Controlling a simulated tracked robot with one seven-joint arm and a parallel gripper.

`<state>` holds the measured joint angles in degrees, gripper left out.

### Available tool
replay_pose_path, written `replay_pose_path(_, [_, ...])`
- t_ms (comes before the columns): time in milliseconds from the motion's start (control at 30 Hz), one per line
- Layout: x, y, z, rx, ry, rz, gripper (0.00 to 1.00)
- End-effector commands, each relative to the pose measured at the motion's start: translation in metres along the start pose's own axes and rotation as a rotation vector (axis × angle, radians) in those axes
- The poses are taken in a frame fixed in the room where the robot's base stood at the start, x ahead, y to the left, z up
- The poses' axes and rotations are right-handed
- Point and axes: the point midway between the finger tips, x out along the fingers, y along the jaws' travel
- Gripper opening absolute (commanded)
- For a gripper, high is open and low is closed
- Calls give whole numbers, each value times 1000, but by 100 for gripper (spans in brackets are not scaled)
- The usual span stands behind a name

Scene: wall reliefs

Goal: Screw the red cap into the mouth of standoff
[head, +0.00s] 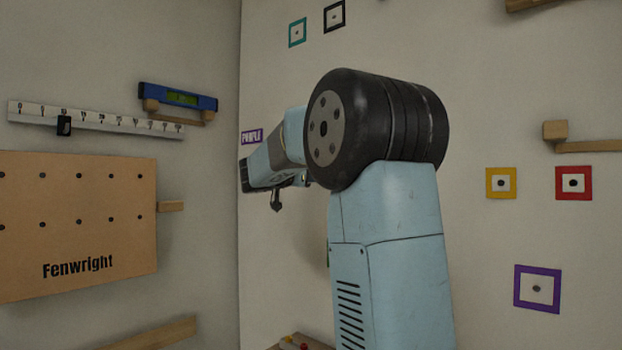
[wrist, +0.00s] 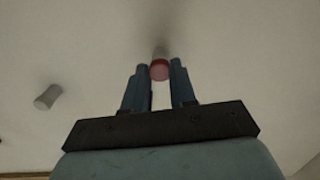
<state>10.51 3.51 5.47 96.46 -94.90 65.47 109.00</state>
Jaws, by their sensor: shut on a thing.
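In the wrist view, the red cap (wrist: 160,70) is between the fingertips of my gripper (wrist: 159,74), which is shut on it. A grey standoff (wrist: 160,51) shows dimly just beyond the cap, in line with it. I cannot tell whether the cap touches the standoff's mouth or sits in it. A second grey standoff (wrist: 47,97) sticks out of the wall to the left, apart from my gripper. In the head view, my arm hides the cap and most of my gripper.
In the head view, a pegboard (head: 75,220) marked Fenwright, a ruler (head: 95,121) and a blue level (head: 180,97) are on the left wall. Yellow (head: 501,183), red (head: 573,183) and purple (head: 537,289) frames are on the right wall. A wooden ledge (head: 585,146) juts out there.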

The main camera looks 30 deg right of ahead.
Motion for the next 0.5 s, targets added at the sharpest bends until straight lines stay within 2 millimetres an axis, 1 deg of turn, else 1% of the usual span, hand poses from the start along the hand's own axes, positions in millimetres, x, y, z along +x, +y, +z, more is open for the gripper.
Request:
replay_pose_path(167, [-1, -2, 2, 0, -2, -4, 3])
replay_pose_path(267, [-1, -2, 2, 42, -2, -5, 3])
replay_pose_path(500, [0, -2, 1, 277, -2, -4, 3])
